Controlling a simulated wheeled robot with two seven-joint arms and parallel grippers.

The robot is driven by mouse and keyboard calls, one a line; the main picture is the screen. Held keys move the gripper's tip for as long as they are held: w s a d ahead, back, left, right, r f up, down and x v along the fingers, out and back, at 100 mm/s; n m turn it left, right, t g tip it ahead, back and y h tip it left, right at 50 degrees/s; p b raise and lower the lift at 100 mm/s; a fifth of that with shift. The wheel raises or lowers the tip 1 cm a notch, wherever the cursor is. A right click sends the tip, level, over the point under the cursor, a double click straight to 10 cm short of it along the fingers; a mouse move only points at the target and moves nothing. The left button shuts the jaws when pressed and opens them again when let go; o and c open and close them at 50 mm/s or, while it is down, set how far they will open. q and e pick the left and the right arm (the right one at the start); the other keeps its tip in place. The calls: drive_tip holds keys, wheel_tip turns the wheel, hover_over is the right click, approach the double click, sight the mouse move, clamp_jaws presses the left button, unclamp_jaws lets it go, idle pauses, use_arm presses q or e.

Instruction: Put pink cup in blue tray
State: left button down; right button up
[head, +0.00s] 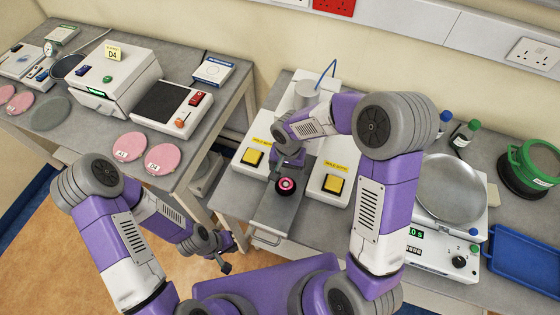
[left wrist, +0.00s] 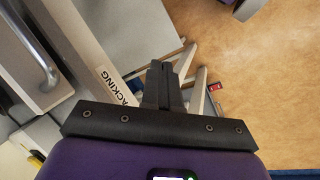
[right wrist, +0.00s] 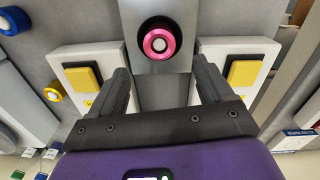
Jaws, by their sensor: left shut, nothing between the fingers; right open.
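The blue tray (head: 520,262) lies on the bench at the far right, cut by the frame edge. My left gripper (head: 225,263) is shut and empty, low over the floor.
White boxes with yellow buttons (head: 335,184) flank the cup closely. A balance with a round metal pan (head: 448,188) stands between the cup and the tray. A green pot (head: 537,163) and capped bottles (head: 465,134) stand behind. The left table (head: 200,135) holds instruments and pink discs.

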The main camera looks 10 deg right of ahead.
sight(286, 185)
drive_tip(key=shift+f, duration=0.3)
drive_tip(key=shift+s+f, duration=0.35)
drive_tip(key=shift+f, duration=0.25)
drive_tip(key=shift+s+f, duration=0.35)
drive_tip(key=shift+f, duration=0.2)
drive_tip(key=f, duration=0.3)
drive_tip(key=shift+w+a+f+p, duration=0.15)
drive_tip(key=shift+w+f+p, duration=0.15)
drive_tip(key=shift+w+p, duration=0.1)
drive_tip(key=shift+f, duration=0.2)
drive_tip(key=shift+c, duration=0.3)
